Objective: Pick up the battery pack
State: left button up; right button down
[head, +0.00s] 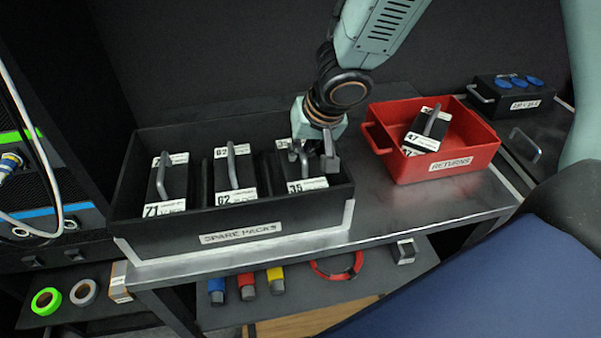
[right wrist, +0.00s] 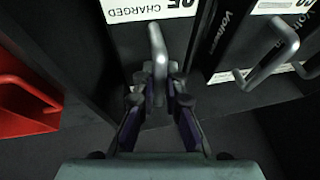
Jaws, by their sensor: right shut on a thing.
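Several black battery packs with grey handles and white labels stand in the black SPARE PACKS tray (head: 150,236). They include the pack marked 71 (head: 164,196), the pack marked 62 (head: 238,178) and the pack marked 35 (head: 306,185). My right gripper (head: 316,160) reaches down over pack 35 at the tray's right end. In the right wrist view, the right gripper (right wrist: 157,90) is shut on the handle (right wrist: 157,48) of pack 35, beside its CHARGED label. I cannot tell whether the pack is raised from its slot. My left gripper is not in view.
A red RETURNS bin (head: 445,165) holding a pack marked 47 (head: 430,128) stands to the right on the metal bench (head: 375,215). A black case with blue caps (head: 512,92) is behind it. Tape rolls (head: 83,292) and coloured items (head: 247,286) lie on the lower shelf.

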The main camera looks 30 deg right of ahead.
jog(key=shift+w+a, duration=0.1)
jog(key=shift+a, duration=0.05)
jog(key=shift+w+r, duration=0.1)
dwell(0.3)
jog(key=shift+r+p, duration=0.5)
jog(key=shift+p, duration=0.05)
notch_tip(320, 180, up, 9)
jog(key=p, duration=0.9)
